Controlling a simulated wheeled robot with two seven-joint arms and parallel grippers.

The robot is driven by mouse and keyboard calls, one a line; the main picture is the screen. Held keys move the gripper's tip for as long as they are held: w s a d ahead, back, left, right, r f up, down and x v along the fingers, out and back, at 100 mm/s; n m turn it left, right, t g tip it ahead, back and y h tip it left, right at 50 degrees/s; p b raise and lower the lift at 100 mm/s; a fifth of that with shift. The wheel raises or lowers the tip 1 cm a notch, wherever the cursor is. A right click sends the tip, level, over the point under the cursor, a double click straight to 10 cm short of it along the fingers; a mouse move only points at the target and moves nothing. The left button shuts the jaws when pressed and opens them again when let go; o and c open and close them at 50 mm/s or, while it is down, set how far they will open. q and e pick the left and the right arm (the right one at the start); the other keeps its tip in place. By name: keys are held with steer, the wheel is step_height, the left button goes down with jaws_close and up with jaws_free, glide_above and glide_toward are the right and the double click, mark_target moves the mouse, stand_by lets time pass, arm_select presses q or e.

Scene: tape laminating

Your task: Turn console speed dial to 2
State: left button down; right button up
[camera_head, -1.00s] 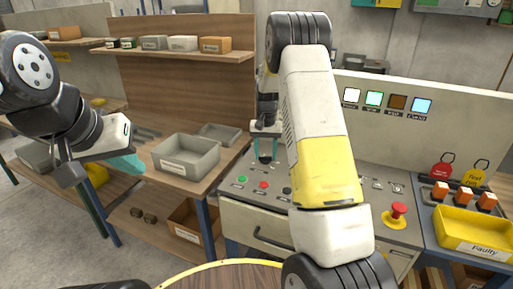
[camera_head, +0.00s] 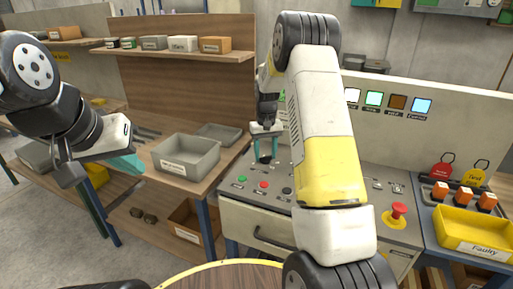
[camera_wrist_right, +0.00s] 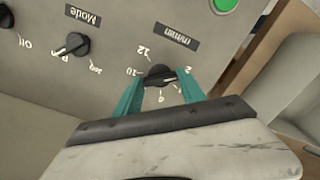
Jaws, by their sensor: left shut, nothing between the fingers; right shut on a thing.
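The speed dial (camera_wrist_right: 158,76) is a black knob with a white pointer line, beside an "m/min" label (camera_wrist_right: 176,36). In the right wrist view its pointer lies toward the right, near a numeral at the right finger that I cannot read surely. My right gripper (camera_wrist_right: 163,88) has its teal fingers on either side of the knob, shut on it. In the head view that gripper (camera_head: 264,150) reaches down to the console (camera_head: 232,197), partly behind my own right arm. My left gripper (camera_head: 127,164) is shut and empty, away at the left.
A mode dial (camera_wrist_right: 72,46) and a green button (camera_wrist_right: 224,4) are near the speed dial. A red emergency button (camera_head: 398,210) sits at the console's right. A grey bin (camera_head: 186,158) stands on the left bench, and a yellow "Faulty" tray (camera_head: 472,232) at the right.

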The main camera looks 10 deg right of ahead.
steer(key=o, duration=1.4)
steer(key=shift+c, duration=0.2)
steer(key=shift+r, duration=3.95)
